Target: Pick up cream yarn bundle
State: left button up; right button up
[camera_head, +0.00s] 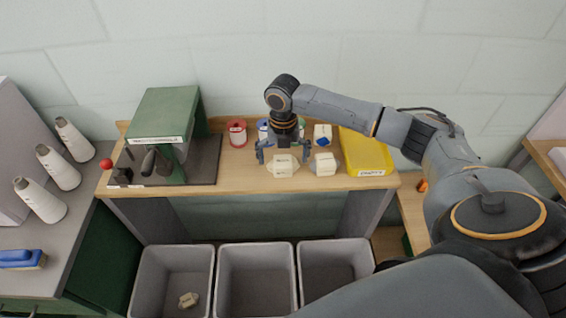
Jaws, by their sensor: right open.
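A cream yarn bundle (283,169) with a small label lies near the front edge of the wooden table. My right gripper (283,156) points down over it, open, with one finger on each side. I cannot tell whether the fingers touch it. A second cream bundle (325,164) with a label lies just to the right. Another small cream bundle (188,300) lies in the left grey bin. My left gripper is out of view.
The wooden table (240,174) holds a green machine (165,120) at left, a red spool (237,133), a white-and-blue item (323,135) and a yellow tray (366,155). Grey bins (255,280) stand in front.

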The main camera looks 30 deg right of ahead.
jog(key=shift+f, duration=1.35)
jog(key=c, duration=0.9)
jog(key=shift+r, duration=0.15)
